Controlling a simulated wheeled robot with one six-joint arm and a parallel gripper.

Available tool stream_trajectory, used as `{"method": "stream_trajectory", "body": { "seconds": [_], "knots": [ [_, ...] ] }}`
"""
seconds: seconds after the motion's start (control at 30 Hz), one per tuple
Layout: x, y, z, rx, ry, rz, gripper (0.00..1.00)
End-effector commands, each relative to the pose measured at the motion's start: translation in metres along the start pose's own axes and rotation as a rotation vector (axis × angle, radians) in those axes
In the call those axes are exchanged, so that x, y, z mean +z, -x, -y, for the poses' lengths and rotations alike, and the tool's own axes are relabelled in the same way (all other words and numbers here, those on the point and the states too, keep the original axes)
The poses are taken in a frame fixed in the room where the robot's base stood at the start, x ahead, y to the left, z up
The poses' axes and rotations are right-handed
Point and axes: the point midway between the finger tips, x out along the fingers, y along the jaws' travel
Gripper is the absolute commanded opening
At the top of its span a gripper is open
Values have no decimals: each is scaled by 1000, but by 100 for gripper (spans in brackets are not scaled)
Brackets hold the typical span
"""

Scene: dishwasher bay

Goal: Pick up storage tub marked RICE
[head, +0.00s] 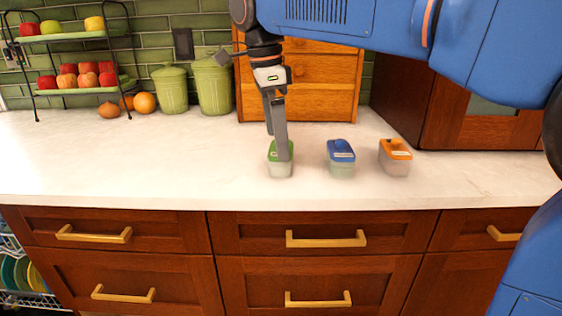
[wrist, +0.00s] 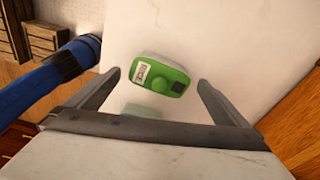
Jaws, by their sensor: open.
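A storage tub with a green lid (head: 273,168) and a clear body stands on the counter. My gripper (head: 281,152) points down over this tub. In the wrist view my gripper (wrist: 159,77) is open and empty, with the lid in view between its fingertips and space on both sides. A blue-lidded tub (head: 341,153) and an orange-lidded tub (head: 395,158) stand to the right; their labels are unreadable.
Two green canisters (head: 214,86), a fruit rack (head: 78,62) and a wooden drawer box (head: 325,88) stand at the back. A dark wooden cabinet (head: 480,120) is at the right. The white counter (head: 130,160) is clear on the left. Drawers lie below its front edge.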

Motion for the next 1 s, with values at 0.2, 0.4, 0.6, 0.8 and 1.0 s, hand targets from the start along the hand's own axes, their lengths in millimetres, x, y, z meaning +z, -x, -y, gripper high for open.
{"method": "stream_trajectory", "body": {
  "seconds": [0.2, 0.4, 0.6, 0.8, 1.0],
  "knots": [
    [-5, -30, 0, 1, -1, -1, 100],
    [-4, -42, 0, 0, -1, 0, 100],
    [-4, -42, 0, 0, 0, 0, 100],
    [-4, -42, 0, 0, 0, 0, 57],
    [-4, -42, 0, -1, 0, 0, 57]
  ]
}}
